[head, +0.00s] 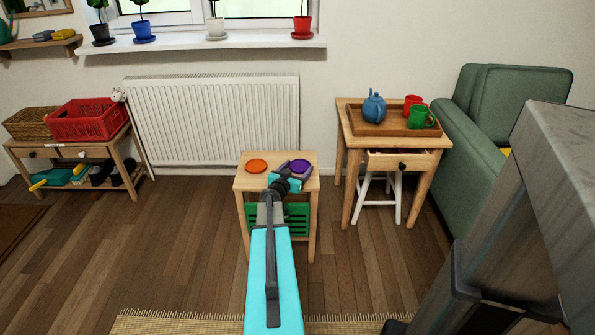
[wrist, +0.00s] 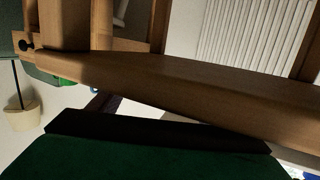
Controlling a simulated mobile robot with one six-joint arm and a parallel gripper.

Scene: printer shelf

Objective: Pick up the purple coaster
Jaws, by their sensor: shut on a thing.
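The purple coaster (head: 300,165) is a flat disc at the right side of the small wooden table (head: 246,184) in the head view. My gripper (head: 294,169) is at the coaster, with its grey fingers on either side, shut on it. Whether the coaster still touches the tabletop cannot be told.
An orange coaster (head: 256,166) lies on the same table, left of my gripper. A green crate (head: 297,216) sits below the tabletop. A side table (head: 349,140) with a tray (head: 378,127), teapot (head: 374,107) and mugs stands to the right. A radiator (head: 215,120) is behind.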

